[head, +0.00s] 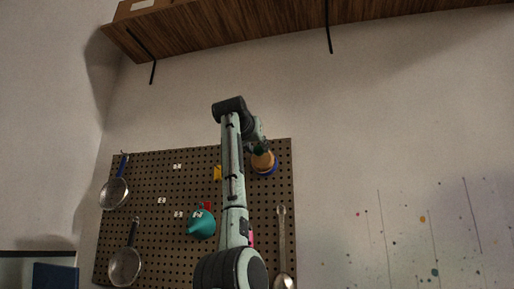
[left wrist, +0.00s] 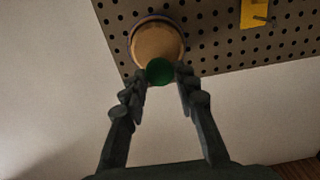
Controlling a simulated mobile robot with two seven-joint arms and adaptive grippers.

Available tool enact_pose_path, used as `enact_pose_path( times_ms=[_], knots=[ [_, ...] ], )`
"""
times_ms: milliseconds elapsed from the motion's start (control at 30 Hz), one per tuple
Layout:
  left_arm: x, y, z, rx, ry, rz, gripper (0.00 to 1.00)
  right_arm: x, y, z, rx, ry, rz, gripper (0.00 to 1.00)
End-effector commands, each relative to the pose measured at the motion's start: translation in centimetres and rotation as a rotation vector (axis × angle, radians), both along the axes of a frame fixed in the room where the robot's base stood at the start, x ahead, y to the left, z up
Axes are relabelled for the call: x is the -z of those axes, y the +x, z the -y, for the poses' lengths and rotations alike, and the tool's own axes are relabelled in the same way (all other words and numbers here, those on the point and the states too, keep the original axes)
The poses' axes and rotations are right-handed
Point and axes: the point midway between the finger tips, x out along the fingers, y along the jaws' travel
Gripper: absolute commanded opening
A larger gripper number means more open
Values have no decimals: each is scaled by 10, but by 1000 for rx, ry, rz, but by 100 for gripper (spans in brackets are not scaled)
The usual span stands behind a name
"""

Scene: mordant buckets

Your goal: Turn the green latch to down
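The latch is a round tan disc (head: 263,162) with a blue-purple base and a green knob (head: 260,150), at the pegboard's upper right corner. In the head view the green knob shows at the disc's top. In the left wrist view the tan disc (left wrist: 156,44) is large, and the green knob (left wrist: 160,71) overlaps its lower edge. My left gripper (left wrist: 161,76) is open, with one fingertip on each side of the knob; I cannot tell whether they touch it. In the head view my left gripper (head: 258,143) is partly hidden by its wrist. My right gripper is not in view.
The pegboard (head: 150,240) holds strainers (head: 125,266), a teal funnel-like item (head: 201,225), a yellow piece (head: 217,172) and a long spoon (head: 282,245). A wooden shelf (head: 230,22) with black brackets is above.

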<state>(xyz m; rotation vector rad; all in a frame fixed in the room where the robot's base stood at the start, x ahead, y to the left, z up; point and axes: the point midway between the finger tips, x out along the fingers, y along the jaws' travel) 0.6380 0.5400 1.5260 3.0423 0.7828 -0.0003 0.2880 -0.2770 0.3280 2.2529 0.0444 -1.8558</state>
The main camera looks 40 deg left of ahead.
Motion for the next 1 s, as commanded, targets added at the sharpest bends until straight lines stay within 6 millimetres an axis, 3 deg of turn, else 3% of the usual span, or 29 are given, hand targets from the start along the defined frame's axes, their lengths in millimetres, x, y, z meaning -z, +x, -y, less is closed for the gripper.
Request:
enact_pose_path(
  times_ms=[100,467,1000],
  knots=[
    [0,0,0,0,0,0,1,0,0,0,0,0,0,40],
    [0,0,0,1,-50,29,0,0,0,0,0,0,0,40],
    [0,-1,0,2,-438,241,0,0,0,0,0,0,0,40]
  ],
)
